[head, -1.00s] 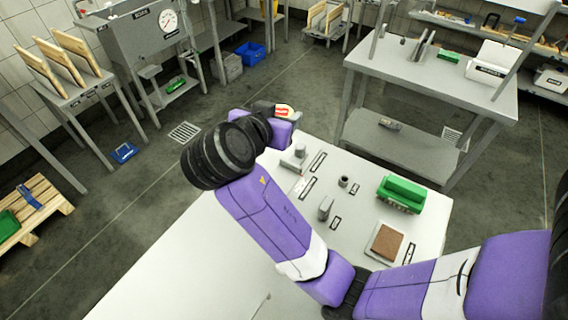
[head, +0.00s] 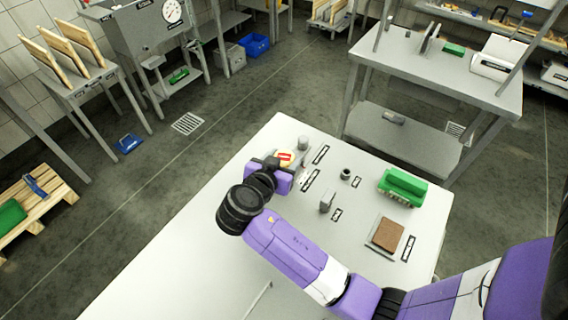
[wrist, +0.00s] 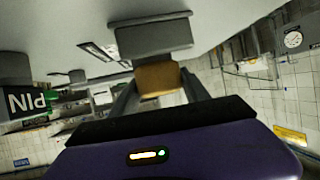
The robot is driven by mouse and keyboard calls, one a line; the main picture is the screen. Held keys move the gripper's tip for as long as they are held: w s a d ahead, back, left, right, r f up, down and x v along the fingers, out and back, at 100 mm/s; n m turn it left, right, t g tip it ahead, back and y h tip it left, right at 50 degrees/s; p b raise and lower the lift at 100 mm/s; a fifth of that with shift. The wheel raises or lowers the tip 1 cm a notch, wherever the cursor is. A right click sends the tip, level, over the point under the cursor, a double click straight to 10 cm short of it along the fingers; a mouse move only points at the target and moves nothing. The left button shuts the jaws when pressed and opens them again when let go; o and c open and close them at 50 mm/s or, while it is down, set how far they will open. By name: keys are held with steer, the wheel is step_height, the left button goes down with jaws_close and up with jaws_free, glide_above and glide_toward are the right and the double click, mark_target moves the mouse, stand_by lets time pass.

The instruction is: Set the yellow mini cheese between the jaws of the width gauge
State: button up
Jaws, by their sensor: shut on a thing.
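The yellow mini cheese (head: 285,158), with a red patch on it, is held in my gripper (head: 281,166) over the far left part of the white table. In the wrist view the cheese (wrist: 158,78) is a yellow-tan block between the two fingers (wrist: 158,92). A grey block with a wider edge (wrist: 152,37), seemingly part of the width gauge, is just beyond it. I cannot tell whether they touch. In the head view the gauge is largely hidden behind my gripper and the cheese.
A grey cylinder (head: 303,143) stands near the far edge. A small grey cup (head: 346,174), a grey upright block (head: 327,200), a green thing (head: 402,187) and a brown pad (head: 387,233) stand to the right. The table's near left (head: 190,255) is clear.

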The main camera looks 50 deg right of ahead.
steer(key=shift+f, duration=1.3)
steer(key=shift+f, duration=0.2)
steer(key=o, duration=1.5)
steer(key=shift+r, duration=0.1)
steer(key=shift+c, duration=0.2)
steer(key=shift+r, duration=0.1)
steer(key=shift+a+r, duration=0.1)
steer(key=shift+a, duration=0.1)
steer(key=b+v, duration=0.2)
steer(key=v, duration=0.9)
steer(key=shift+s+a+r, duration=0.1)
steer(key=shift+s+a, duration=0.05)
steer(key=shift+a, duration=0.15)
